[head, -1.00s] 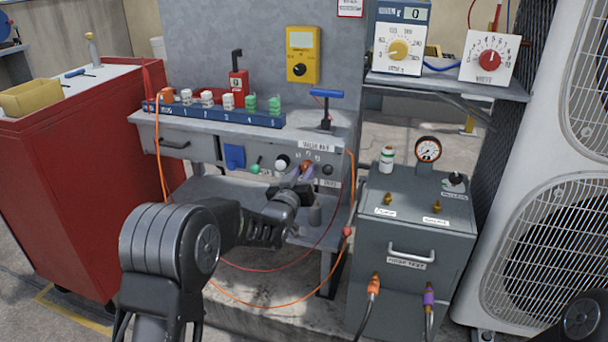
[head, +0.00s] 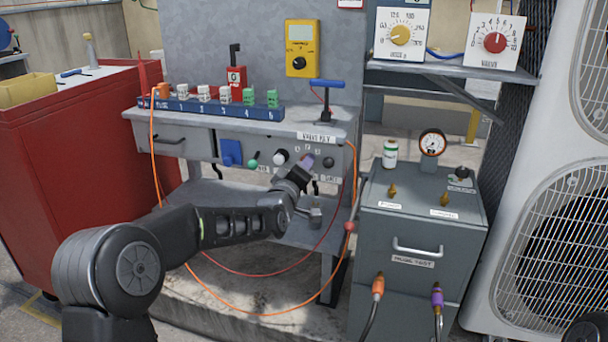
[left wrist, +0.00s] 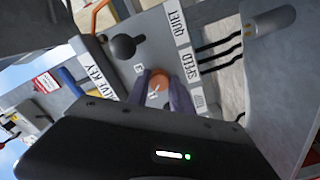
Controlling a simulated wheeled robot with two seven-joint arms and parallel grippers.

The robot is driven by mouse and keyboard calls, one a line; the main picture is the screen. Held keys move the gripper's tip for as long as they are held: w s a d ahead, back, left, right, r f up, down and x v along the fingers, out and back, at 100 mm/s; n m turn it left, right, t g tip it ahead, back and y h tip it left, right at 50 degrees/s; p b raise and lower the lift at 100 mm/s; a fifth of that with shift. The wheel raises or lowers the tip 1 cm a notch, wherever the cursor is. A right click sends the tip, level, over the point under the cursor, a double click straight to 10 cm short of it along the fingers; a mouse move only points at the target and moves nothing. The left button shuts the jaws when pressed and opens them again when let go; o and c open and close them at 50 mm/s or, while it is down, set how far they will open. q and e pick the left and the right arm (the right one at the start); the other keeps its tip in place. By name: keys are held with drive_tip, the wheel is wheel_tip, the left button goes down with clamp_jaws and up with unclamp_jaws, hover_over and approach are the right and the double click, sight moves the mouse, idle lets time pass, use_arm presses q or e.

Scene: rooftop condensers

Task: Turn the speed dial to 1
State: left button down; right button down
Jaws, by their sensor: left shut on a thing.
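The speed dial (left wrist: 157,90) is a small orange-brown knob on the grey bench panel, beside a white SPEED label (left wrist: 190,66) in the left wrist view. My left gripper (head: 306,162) reaches the panel from the front. In the left wrist view its purple-grey fingertips lie on both sides of the dial, shut on it. In the head view the gripper mostly hides the dial. The scale marks around it are too small or covered to read the setting. My right gripper is in neither view now.
A blue T-handle valve key (head: 326,86) stands above. A grey cabinet (head: 412,240) with a gauge stands right. Orange hose (head: 258,314) loops below.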

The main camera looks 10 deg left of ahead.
use_arm(q)
drive_tip(key=shift+n, duration=0.3)
drive_tip(key=c, duration=1.1)
unclamp_jaws()
drive_tip(key=shift+c, duration=0.2)
drive_tip(key=s+p, duration=0.1)
drive_tip(key=s, duration=0.6)
drive_tip(key=shift+s+a, duration=0.25)
drive_tip(key=shift+s, duration=0.15)
